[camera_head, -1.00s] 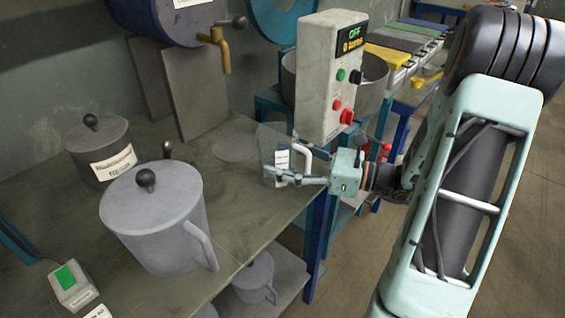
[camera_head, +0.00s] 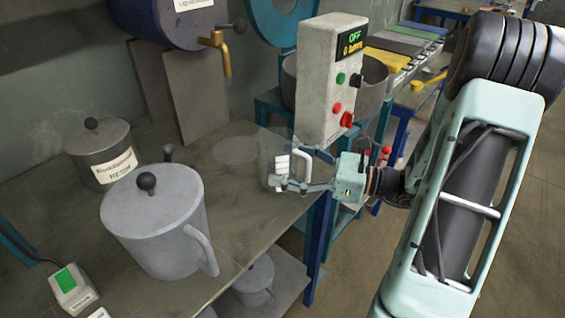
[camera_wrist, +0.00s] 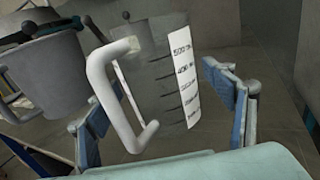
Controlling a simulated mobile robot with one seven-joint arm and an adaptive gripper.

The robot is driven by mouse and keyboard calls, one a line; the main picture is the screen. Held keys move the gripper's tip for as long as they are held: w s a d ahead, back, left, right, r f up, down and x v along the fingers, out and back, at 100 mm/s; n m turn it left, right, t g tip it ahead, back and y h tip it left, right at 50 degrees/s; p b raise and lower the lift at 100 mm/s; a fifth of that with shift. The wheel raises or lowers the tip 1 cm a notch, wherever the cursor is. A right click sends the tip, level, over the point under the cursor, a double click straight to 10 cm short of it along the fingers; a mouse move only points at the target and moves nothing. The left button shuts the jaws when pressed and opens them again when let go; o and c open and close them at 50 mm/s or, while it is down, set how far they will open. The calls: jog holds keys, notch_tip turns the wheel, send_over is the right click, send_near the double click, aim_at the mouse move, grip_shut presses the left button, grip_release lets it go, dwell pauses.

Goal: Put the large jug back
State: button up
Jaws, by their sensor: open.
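A clear measuring jug (camera_head: 268,160) with a white handle and a white scale label stands at the right edge of the workbench. In the wrist view the jug (camera_wrist: 165,75) is close ahead, its handle facing me, and the label shows a 500 mark. My gripper (camera_head: 296,184) is open at the handle side of the jug. In the wrist view the fingers of my gripper (camera_wrist: 168,105) are spread wide, one left of the handle and one right of the label. Whether either finger touches the jug is unclear.
A grey lidded pitcher (camera_head: 158,225) and a labelled resin pot (camera_head: 103,150) stand on the workbench (camera_head: 240,215). A control box (camera_head: 328,80) reading OFF rises close behind my gripper. A flat round disc mark (camera_head: 236,150) lies left of the jug. A smaller pot (camera_head: 255,280) sits below.

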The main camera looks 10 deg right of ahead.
jog(key=p+v, duration=0.1)
jog(key=v, duration=1)
jog(key=shift+s+d, duration=0.1)
